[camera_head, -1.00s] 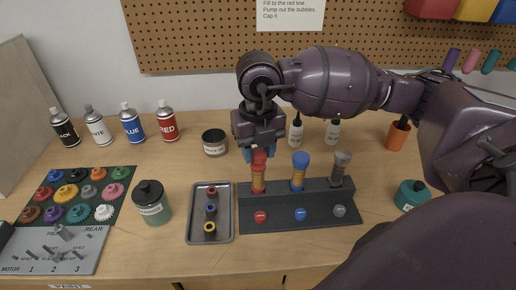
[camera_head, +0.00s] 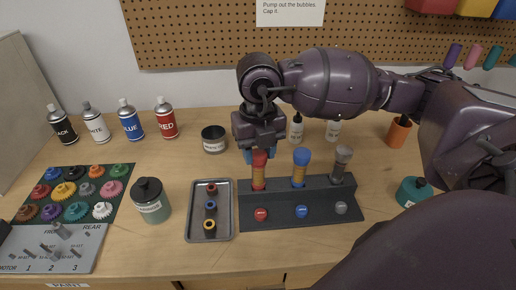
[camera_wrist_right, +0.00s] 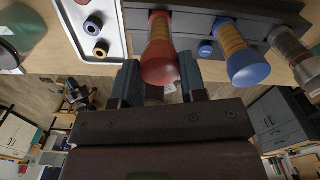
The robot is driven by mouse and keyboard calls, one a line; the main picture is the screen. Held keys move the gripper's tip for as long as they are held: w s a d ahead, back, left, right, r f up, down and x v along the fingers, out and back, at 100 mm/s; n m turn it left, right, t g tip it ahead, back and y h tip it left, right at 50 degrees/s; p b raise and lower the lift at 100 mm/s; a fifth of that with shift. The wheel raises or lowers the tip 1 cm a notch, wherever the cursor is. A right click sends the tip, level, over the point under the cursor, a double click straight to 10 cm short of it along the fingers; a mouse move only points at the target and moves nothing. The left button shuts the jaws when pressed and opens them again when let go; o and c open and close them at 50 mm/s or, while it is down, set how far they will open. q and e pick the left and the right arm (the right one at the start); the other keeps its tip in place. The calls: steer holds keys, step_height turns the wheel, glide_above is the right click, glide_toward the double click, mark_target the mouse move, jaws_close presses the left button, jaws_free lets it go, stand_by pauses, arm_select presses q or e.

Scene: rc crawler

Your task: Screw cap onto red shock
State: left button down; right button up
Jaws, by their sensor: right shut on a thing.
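The red shock (camera_head: 259,176) stands upright at the left end of a dark grey stand (camera_head: 290,217), with a red top and an orange-yellow body. My right gripper (camera_head: 259,154) is over it, shut on its red top. In the right wrist view, the fingers (camera_wrist_right: 160,88) flank the red top (camera_wrist_right: 160,66). I cannot tell whether a separate cap sits there. The grey tray (camera_head: 223,226) left of the stand holds small ring-like pieces: red (camera_head: 211,189), blue-purple (camera_head: 210,205) and yellow (camera_head: 209,224). My left gripper is out of view.
Blue (camera_head: 301,169) and grey (camera_head: 342,166) shocks stand right of the red one in the stand. A dark-lidded jar (camera_head: 151,201) is left of the tray. Spray cans and white bottles stand behind.

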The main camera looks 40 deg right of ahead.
steer(key=shift+r+m+p, duration=0.1)
steer(key=shift+m+p, duration=0.6)
steer(key=shift+m, duration=1.3)
steer(key=shift+m+p, duration=0.75)
steer(key=shift+m, duration=0.35)
steer(key=shift+m+p, duration=0.3)
steer(key=shift+m, duration=0.8)
